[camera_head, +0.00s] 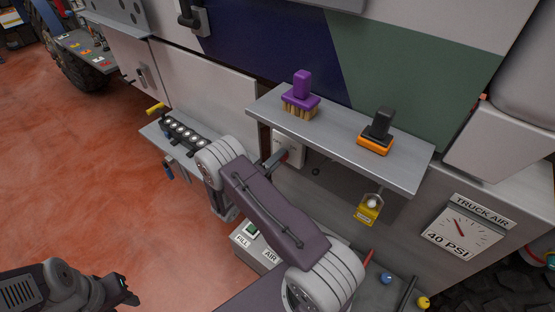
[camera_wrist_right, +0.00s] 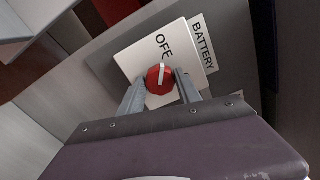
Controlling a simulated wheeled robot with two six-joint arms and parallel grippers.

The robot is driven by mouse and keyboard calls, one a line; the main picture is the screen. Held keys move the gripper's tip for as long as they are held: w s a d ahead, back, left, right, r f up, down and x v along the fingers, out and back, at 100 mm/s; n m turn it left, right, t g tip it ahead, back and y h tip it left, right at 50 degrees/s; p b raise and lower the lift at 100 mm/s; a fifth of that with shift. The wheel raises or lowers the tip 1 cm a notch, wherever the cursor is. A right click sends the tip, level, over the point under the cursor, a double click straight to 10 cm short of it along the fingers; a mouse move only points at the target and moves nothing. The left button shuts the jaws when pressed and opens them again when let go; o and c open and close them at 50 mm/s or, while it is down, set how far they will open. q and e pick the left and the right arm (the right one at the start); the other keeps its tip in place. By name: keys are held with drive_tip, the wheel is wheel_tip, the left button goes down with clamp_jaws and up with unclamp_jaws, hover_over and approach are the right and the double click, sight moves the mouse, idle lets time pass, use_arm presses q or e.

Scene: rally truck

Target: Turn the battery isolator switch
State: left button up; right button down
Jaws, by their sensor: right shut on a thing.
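The battery isolator switch is a red round knob (camera_wrist_right: 154,83) with a white bar, in the right wrist view. It sits on a white plate (camera_wrist_right: 132,62) that reads OFF, next to a BATTERY label (camera_wrist_right: 203,43). The white bar points roughly up the picture, towards the word OFF. My right gripper (camera_wrist_right: 160,86) is shut on the knob, one finger on each side. In the head view the plate (camera_head: 293,148) shows under the grey shelf, and my right gripper (camera_head: 281,157) reaches it and mostly hides the knob. My left gripper (camera_head: 129,289) is at the lower left, away from the switch.
The grey shelf (camera_head: 340,137) overhangs the switch and carries a purple brush (camera_head: 301,93) and an orange-based block (camera_head: 377,134). A yellow tag (camera_head: 368,210) hangs below it. A TRUCK AIR gauge (camera_head: 462,232) is at right. Open red floor (camera_head: 70,180) lies left.

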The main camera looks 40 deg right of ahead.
drive_tip(key=c, duration=0.8)
unclamp_jaws()
drive_tip(key=shift+c, duration=0.2)
drive_tip(key=b+v, duration=0.3)
drive_tip(key=v, duration=0.6)
drive_tip(key=shift+a, duration=0.1)
